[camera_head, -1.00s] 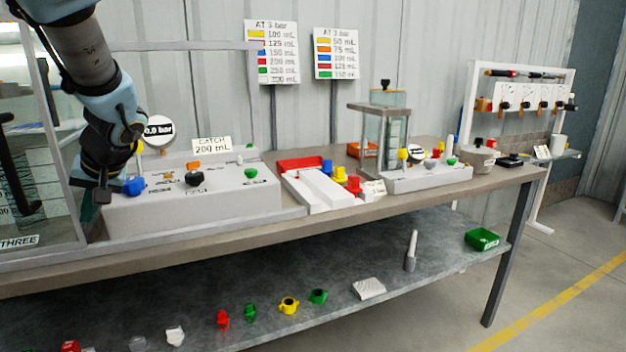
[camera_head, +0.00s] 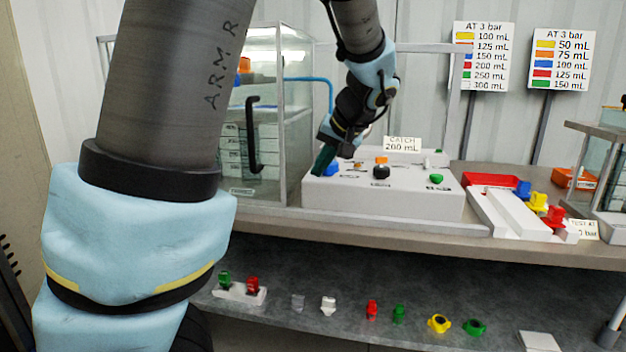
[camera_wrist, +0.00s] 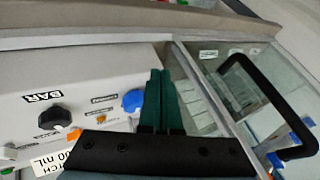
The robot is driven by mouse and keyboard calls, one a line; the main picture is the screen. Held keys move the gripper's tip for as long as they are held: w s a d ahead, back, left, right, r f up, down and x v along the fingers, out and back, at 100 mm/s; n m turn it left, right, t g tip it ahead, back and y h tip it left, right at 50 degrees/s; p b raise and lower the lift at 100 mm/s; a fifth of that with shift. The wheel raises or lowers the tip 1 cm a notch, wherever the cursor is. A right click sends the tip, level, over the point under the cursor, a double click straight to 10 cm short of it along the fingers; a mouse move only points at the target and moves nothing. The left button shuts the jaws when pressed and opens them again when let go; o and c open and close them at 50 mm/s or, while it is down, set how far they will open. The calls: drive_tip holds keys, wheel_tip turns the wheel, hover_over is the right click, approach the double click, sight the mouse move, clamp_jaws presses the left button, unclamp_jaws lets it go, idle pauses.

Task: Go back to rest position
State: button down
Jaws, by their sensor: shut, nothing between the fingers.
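My gripper (camera_head: 324,158) is in front of the left end of the white control box (camera_head: 400,200) in the head view. Its green fingers are together and hold nothing. In the wrist view the shut fingers (camera_wrist: 160,98) point up past the blue knob (camera_wrist: 133,101), close beside it. Whether they touch the knob cannot be told. The blue knob (camera_head: 333,170) also shows just beside the fingers in the head view. The box carries a black knob (camera_head: 381,172), an orange knob (camera_head: 381,160), a green knob (camera_head: 436,179) and a "CATCH 200 mL" card (camera_head: 402,143).
A glass cabinet (camera_head: 262,120) with a black handle (camera_wrist: 270,110) stands close left of the box. A white tray (camera_head: 495,212) with coloured fittings lies to its right. The lower shelf (camera_head: 330,270) holds several small fittings. Two signs (camera_head: 481,55) hang behind.

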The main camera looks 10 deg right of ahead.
drive_tip(key=s+a+f+n+g+h+p, duration=0.1)
drive_tip(key=s+a+f+g+h+p, duration=0.1)
drive_tip(key=s+a, duration=0.5)
drive_tip(key=s+a+f+g+h+p, duration=0.1)
drive_tip(key=s+a+f+g+p, duration=0.1)
drive_tip(key=s+a+f+p, duration=0.2)
drive_tip(key=shift+s+a+f+n+g+h+p, duration=0.35)
drive_tip(key=shift+s+a, duration=1.15)
drive_tip(key=shift+a, duration=2.05)
drive_tip(key=shift+r, duration=0.15)
